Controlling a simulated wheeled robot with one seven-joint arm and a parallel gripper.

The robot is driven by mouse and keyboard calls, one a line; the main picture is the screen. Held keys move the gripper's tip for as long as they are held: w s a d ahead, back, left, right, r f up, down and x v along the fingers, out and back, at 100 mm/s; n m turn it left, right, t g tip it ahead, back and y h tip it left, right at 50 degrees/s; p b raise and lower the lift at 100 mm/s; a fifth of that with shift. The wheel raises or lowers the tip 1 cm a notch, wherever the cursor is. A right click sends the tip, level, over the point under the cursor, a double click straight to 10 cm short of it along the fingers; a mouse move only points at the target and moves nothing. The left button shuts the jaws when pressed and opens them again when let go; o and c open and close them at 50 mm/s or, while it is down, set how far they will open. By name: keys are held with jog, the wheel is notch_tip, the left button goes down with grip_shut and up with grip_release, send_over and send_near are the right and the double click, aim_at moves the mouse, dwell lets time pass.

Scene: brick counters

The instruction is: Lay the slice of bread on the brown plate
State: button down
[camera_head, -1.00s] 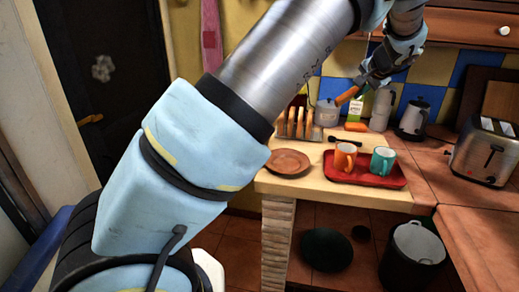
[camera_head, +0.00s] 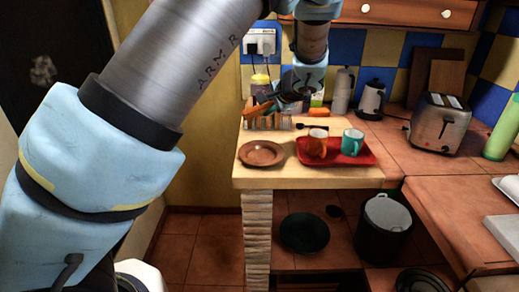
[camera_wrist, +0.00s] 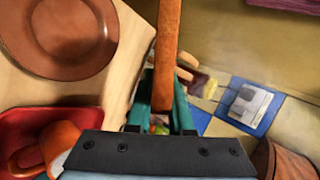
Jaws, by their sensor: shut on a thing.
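The slice of bread (camera_wrist: 166,55) is seen edge-on in the wrist view as an orange-brown strip. My gripper (camera_wrist: 162,108) is shut on it, with teal fingers beside it. In the head view the bread (camera_head: 262,107) shows at the left of my gripper (camera_head: 276,101), above the back part of the counter near the rack. The round brown plate (camera_head: 261,154) lies empty on the counter's front left, nearer to me than the gripper. The plate (camera_wrist: 60,62) also fills the wrist view's upper left, clear of the bread.
A red tray (camera_head: 358,159) with an orange mug (camera_head: 317,143) and a teal mug (camera_head: 352,142) stands right of the plate. A rack (camera_head: 268,122) stands behind it. A kettle (camera_head: 371,99) and a toaster (camera_head: 440,122) are farther right.

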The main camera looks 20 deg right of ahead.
notch_tip(320, 180, down, 8)
jog(key=b, duration=0.5)
jog(key=shift+r, duration=0.15)
jog(key=shift+r, duration=0.1)
jog(key=c, duration=1)
grip_release()
jog(key=shift+p+v, duration=0.8)
jog(key=shift+v, duration=3.2)
jog(key=shift+r, duration=0.1)
jog(key=r+p, duration=0.1)
jog(key=r, duration=0.1)
jog(key=s+r+p, duration=0.1)
jog(key=r+p, duration=0.1)
jog(key=r, duration=0.1)
jog(key=s+r+p, duration=0.1)
jog(key=r, duration=0.1)
jog(key=shift+s+d+r+p, duration=0.1)
jog(key=shift+s+r+p, duration=0.1)
jog(key=shift+r+p, duration=0.15)
